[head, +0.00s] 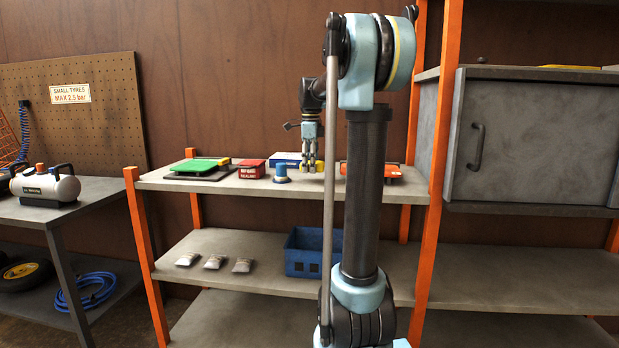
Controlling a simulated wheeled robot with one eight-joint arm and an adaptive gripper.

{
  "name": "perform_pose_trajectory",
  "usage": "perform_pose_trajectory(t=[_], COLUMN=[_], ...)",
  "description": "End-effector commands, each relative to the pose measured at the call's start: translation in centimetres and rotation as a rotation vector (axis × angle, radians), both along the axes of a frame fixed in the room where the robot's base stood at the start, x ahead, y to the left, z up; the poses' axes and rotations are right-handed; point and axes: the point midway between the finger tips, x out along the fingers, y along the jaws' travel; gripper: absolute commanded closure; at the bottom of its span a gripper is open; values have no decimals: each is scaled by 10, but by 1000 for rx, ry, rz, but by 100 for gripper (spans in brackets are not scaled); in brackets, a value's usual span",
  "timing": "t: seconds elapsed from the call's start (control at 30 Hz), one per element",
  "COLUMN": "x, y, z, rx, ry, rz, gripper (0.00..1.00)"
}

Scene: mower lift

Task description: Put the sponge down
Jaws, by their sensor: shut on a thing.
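My gripper (311,163) points down over the top shelf board (235,184), in front of a blue-and-white box (284,158). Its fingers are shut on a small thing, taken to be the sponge. The held thing is mostly hidden by the fingers and too small to make out. I cannot tell whether it touches the shelf or the box.
A blue round-based item (281,174), a red box (251,169) and a green-topped item (194,165) stand left of my gripper. An orange-red item (391,172) is to the right, partly behind my arm. A blue crate (301,262) and grey packets (214,262) are below.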

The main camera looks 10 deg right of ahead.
Motion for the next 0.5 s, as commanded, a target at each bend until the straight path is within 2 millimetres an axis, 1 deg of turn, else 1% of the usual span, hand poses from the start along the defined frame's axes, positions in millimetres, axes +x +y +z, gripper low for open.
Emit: perform_pose_trajectory(t=[0.3,0.5], x=[0,0], y=[0,0], z=[-37,-39], rx=[0,0], ry=[0,0], rz=[-1,0], gripper=[89,89])
